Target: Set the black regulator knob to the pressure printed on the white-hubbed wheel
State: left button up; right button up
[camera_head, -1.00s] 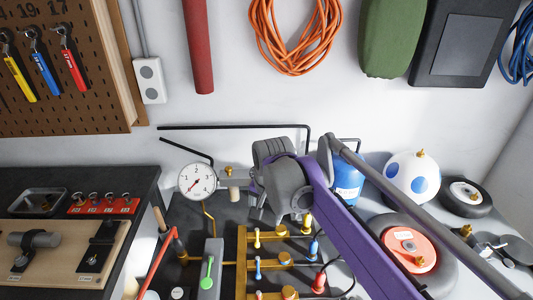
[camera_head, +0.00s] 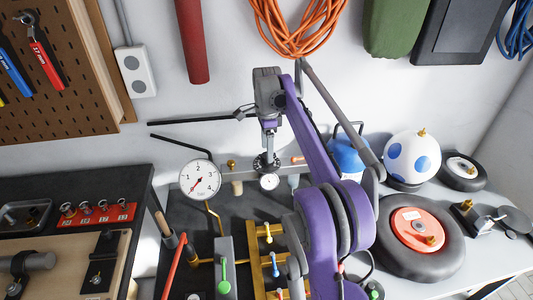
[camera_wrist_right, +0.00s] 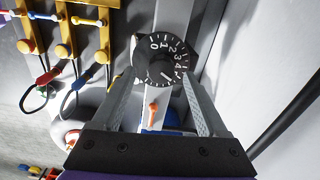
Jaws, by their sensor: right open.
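The black regulator knob (camera_head: 266,164) is on the pipework at the back of the bench. In the right wrist view the knob (camera_wrist_right: 162,60) faces me, with white numerals and tick marks on it. My right gripper (camera_head: 266,148) points down just above it. In the wrist view the open fingers (camera_wrist_right: 157,77) reach toward the knob, one on each side of its lower edge; I cannot tell whether they touch it. The white-hubbed wheel (camera_head: 479,183) lies at the back right; its print is too small to read. My left gripper is not in view.
A white gauge (camera_head: 200,180) stands left of the knob, its needle pointing lower left. A small gauge (camera_head: 269,182) sits below the knob. Colored valves on a brass manifold (camera_head: 254,240) are in front. A red-hubbed wheel (camera_head: 388,265) and a blue-spotted white ball (camera_head: 400,160) are right.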

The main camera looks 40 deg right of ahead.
jog(key=shift+w+f, duration=0.1)
jog(key=shift+f, duration=0.9)
grip_shut()
